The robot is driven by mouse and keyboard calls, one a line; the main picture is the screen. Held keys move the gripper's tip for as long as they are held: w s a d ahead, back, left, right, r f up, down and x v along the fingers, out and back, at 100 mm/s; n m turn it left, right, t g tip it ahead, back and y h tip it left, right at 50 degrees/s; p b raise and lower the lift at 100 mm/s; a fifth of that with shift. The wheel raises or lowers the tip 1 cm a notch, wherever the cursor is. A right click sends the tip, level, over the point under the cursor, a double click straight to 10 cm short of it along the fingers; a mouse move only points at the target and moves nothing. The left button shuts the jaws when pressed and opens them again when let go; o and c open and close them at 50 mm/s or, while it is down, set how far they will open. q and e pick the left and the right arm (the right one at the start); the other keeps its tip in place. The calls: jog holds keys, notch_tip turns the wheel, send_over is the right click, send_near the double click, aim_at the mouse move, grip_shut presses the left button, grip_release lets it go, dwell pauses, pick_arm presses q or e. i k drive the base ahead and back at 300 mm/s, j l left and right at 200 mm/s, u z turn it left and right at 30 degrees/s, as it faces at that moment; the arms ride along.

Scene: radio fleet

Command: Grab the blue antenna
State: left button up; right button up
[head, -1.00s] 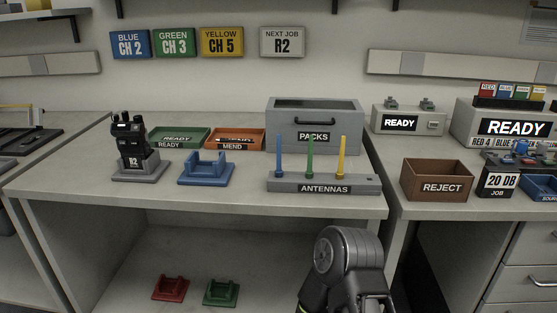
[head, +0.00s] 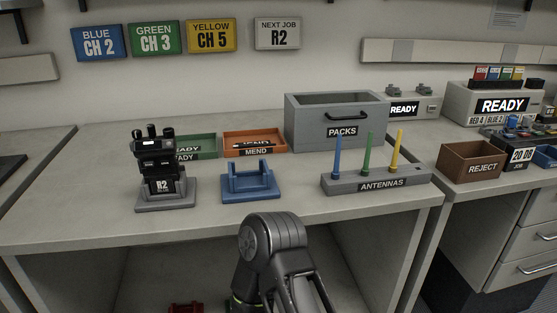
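The blue antenna (head: 337,158) stands upright at the left end of the grey ANTENNAS rack (head: 408,183), on the right part of the workbench. A green antenna (head: 367,152) and a yellow antenna (head: 396,150) stand to its right in the same rack. One of my arms shows as a dark bent link at the bottom centre, in front of the bench edge and apart from the rack. Neither gripper's fingers are in view.
A radio (head: 154,166) stands in a grey R2 stand at left, beside an empty blue cradle (head: 250,184). Behind are a green READY tray (head: 195,146), an orange MEND tray (head: 254,142) and the PACKS box (head: 338,122). The bench top (head: 80,213) is clear at front left.

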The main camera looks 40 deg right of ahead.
aim_at(335, 174)
jog(key=j+z, duration=0.1)
jog(key=z, duration=2.6)
jog(key=j, duration=0.1)
